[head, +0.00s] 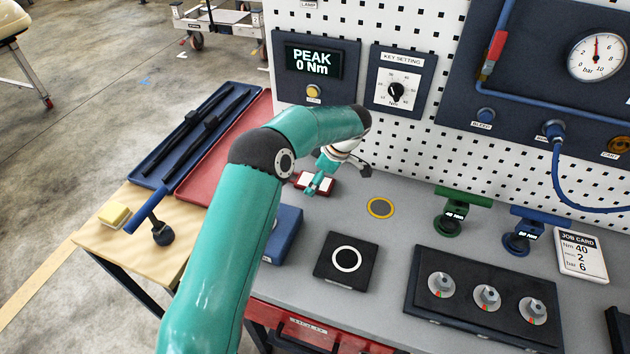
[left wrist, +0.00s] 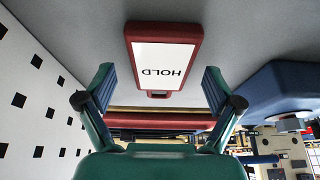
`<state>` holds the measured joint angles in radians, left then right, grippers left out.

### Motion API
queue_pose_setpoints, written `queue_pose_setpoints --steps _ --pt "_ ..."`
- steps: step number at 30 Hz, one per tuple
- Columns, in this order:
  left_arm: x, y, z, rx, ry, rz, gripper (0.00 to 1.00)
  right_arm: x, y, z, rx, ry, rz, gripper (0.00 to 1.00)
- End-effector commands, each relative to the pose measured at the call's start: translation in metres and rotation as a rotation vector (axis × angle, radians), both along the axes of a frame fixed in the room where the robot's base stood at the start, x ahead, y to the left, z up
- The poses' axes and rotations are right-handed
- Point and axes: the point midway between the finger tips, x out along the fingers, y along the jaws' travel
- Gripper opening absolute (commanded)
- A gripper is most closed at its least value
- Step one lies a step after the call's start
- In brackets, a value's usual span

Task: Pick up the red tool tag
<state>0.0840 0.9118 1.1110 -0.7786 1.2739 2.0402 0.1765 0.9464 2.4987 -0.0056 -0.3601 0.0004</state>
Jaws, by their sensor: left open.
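The red tool tag (head: 328,184) lies on the grey bench top in the head view, partly hidden behind my left gripper (head: 318,183). In the left wrist view the tag (left wrist: 163,60) is a red block with a white face reading "HOLD", upside down in the picture. My left gripper (left wrist: 158,82) is open, with one finger to each side of the tag's line. The tag shows beyond the fingertips, and no finger visibly touches it. My right gripper is in neither view.
A pegboard with a "PEAK 0 Nm" display (head: 313,62) and a key-setting dial (head: 397,90) stands behind the tag. A yellow-ringed disc (head: 380,208), a black pad with a white ring (head: 346,260) and a blue block (head: 284,233) are nearby. A red tray (head: 225,150) lies left.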

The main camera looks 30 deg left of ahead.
Motion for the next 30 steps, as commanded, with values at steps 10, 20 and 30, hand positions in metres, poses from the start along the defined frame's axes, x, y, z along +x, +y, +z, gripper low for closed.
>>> queue_pose_setpoints --steps 10,20,30 --pt "0.0 0.0 -0.001 0.0 0.0 0.0 0.92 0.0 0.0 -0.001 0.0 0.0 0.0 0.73" --pt "0.0 0.0 -0.003 -0.001 -0.001 0.0 0.92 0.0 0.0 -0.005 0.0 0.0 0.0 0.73" --pt "0.001 -0.001 -0.005 -0.001 -0.001 0.0 0.92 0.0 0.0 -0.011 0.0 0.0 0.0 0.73"
